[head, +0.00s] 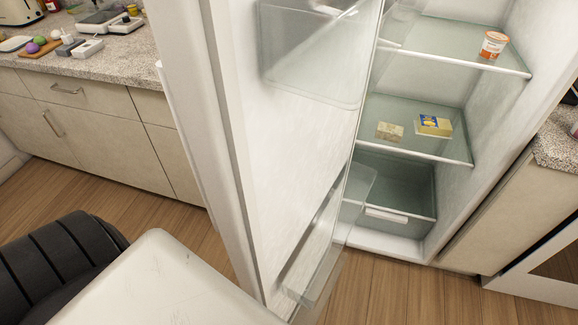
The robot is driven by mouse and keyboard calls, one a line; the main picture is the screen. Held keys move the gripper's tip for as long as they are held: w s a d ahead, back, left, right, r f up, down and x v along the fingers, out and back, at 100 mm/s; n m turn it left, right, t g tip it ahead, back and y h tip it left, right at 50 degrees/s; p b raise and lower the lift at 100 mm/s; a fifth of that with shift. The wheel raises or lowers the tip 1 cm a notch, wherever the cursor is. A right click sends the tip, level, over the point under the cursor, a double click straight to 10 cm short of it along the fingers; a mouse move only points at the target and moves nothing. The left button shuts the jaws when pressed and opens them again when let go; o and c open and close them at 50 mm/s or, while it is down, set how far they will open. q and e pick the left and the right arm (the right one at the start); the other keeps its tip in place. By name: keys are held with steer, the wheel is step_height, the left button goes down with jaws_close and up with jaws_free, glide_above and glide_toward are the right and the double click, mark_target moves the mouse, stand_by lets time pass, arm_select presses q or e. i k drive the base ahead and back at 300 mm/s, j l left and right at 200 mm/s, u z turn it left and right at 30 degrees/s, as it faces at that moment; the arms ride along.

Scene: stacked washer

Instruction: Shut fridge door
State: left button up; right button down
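The fridge door (285,130) stands wide open in the middle of the head view. Its white inner face and clear door bins show, and its outer edge runs down the left side toward me. The fridge interior (405,80) is exposed behind it, to the right. Neither of my grippers shows in this view. Parts that look like my own body fill the lower left and cover the floor in front of the door's lower end.
Inside the fridge, an orange-and-white tub (493,45) is on the upper glass shelf. A yellow-and-blue pack (434,125) and a beige block (389,131) lie on the shelf below. Counters with cabinets stand at left (90,130) and right (515,205). Wooden floor (375,290) shows below the fridge.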

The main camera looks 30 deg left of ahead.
mark_target(266, 99)
steer(key=j+z, duration=0.1)
steer(key=j, duration=0.45)
steer(key=k+j+z, duration=0.1)
steer(key=j, duration=0.4)
steer(key=k+j+z, duration=0.1)
steer(key=j, duration=0.4)
steer(key=k+j+z, duration=0.15)
steer(key=j, duration=0.4)
